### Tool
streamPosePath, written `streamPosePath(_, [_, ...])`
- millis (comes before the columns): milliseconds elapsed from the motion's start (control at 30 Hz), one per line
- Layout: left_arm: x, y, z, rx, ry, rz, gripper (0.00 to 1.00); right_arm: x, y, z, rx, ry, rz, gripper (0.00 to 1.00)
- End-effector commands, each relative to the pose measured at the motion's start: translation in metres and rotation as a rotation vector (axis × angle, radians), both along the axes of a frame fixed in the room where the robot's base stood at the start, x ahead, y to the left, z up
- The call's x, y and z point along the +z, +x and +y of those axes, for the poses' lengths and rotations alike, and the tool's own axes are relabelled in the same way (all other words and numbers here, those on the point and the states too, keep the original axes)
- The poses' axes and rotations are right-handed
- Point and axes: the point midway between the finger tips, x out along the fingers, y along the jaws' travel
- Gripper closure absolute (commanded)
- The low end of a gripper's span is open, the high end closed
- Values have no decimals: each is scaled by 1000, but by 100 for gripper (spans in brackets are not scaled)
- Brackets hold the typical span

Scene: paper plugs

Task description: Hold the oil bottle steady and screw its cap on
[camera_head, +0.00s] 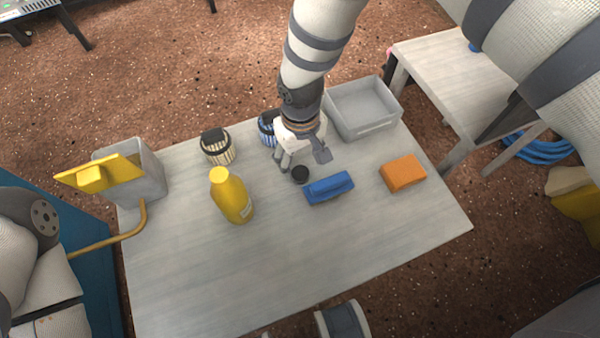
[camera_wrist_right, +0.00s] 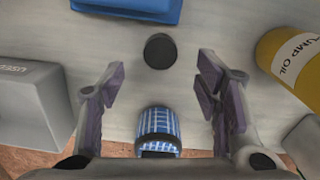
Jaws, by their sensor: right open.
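The yellow oil bottle (camera_head: 231,197) stands upright on the left half of the table, its top without the black cap. Its side with a "PUMP OIL" label shows at the right of the wrist view (camera_wrist_right: 293,65). The round black cap (camera_head: 300,174) lies on the table to the right of the bottle, and also shows in the wrist view (camera_wrist_right: 160,51). My right gripper (camera_head: 303,160) is open and empty above the table beside the cap. In the wrist view the cap lies ahead of and between the spread fingers (camera_wrist_right: 160,80). My left gripper is not in view.
A blue block-like item (camera_head: 329,188) lies close right of the cap, with an orange sponge (camera_head: 402,173) farther right. A grey bin (camera_head: 365,128), a blue-striped container (camera_head: 267,127) and a cream-striped one (camera_head: 217,147) stand behind. A yellow-lidded grey bin (camera_head: 148,180) is at left. The front table is clear.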

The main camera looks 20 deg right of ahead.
Motion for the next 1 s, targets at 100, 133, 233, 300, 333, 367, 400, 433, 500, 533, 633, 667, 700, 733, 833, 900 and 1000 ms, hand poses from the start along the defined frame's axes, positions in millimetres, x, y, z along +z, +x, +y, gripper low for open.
streamPosePath(100, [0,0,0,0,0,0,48,0,0,0,0,0,-1,42])
streamPosePath(133, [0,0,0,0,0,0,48,0,0,0,0,0,-1,42])
streamPosePath(233, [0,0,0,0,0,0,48,0,0,0,0,0,0,42])
streamPosePath(300, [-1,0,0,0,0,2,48,-6,-1,0,0,0,2,42])
streamPosePath(333, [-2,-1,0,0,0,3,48,-11,-1,0,0,-1,3,42])
streamPosePath(367, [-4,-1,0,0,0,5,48,-17,-1,0,0,-1,3,42])
streamPosePath(400, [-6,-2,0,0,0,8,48,-25,-2,0,1,-1,4,42])
streamPosePath(433, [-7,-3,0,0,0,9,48,-31,-2,0,2,-1,4,42])
streamPosePath(500, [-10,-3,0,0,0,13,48,-42,-2,0,2,-1,3,42])
streamPosePath(533, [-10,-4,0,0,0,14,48,-45,-2,1,2,0,2,42])
streamPosePath(633, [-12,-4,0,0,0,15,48,-52,-1,1,1,0,1,42])
streamPosePath(667, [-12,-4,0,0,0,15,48,-52,-1,1,1,0,0,42])
streamPosePath(700, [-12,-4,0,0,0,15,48,-53,-1,1,1,0,0,42])
streamPosePath(733, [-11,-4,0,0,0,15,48,-52,-1,1,0,0,0,42])
streamPosePath(833, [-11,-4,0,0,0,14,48,-52,-1,1,1,0,-1,42])
streamPosePath(900, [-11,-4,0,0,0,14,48,-52,-1,1,1,0,-1,42])
streamPosePath(1000, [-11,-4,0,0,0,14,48,-52,-1,1,1,0,-1,47])
